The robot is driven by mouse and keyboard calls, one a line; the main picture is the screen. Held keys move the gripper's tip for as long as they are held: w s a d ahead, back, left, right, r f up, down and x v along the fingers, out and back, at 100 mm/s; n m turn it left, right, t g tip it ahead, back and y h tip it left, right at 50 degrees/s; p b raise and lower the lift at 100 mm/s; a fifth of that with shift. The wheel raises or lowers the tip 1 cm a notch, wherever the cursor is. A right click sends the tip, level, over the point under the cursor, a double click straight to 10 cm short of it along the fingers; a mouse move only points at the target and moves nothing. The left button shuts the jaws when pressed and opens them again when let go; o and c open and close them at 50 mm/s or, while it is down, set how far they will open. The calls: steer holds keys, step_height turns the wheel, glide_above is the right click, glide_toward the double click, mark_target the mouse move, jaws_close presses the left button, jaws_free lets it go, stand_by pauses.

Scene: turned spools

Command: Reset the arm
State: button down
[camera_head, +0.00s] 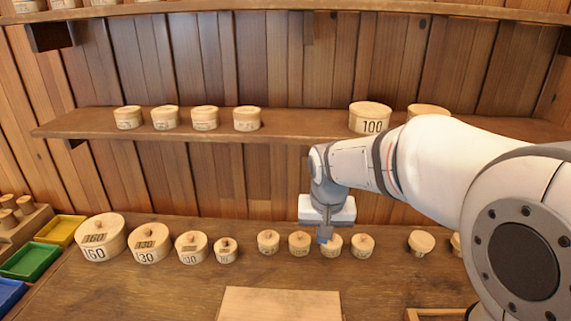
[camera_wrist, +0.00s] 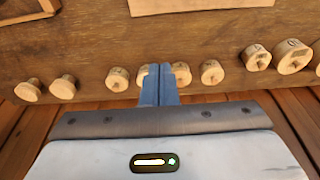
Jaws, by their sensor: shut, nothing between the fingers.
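My gripper (camera_head: 324,236) hangs over the row of wooden spools near the back of the bench in the head view. Its blue fingers are together with nothing between them; they also show in the wrist view (camera_wrist: 160,84). In the head view the fingers overlap a small spool (camera_head: 332,247) and hide part of its top. I cannot tell whether they touch it. My white arm reaches in from the right side of the head view, with the wrist bent so the fingers point down.
Small spools, such as one (camera_head: 268,242), and larger numbered ones (camera_head: 101,238) line the bench (camera_head: 170,290). A shelf (camera_head: 290,128) with lidded pots runs behind. A pale board (camera_head: 280,304) lies in front. Yellow (camera_head: 60,230), green (camera_head: 30,260) and blue (camera_head: 8,294) trays stand left.

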steer(key=s+d, duration=0.5)
steer(key=s, duration=0.4)
steer(key=s+d+t, duration=0.1)
steer(key=s+d, duration=0.5)
steer(key=s, duration=0.3)
steer(key=shift+s+r, duration=0.25)
steer(key=shift+r, duration=0.15)
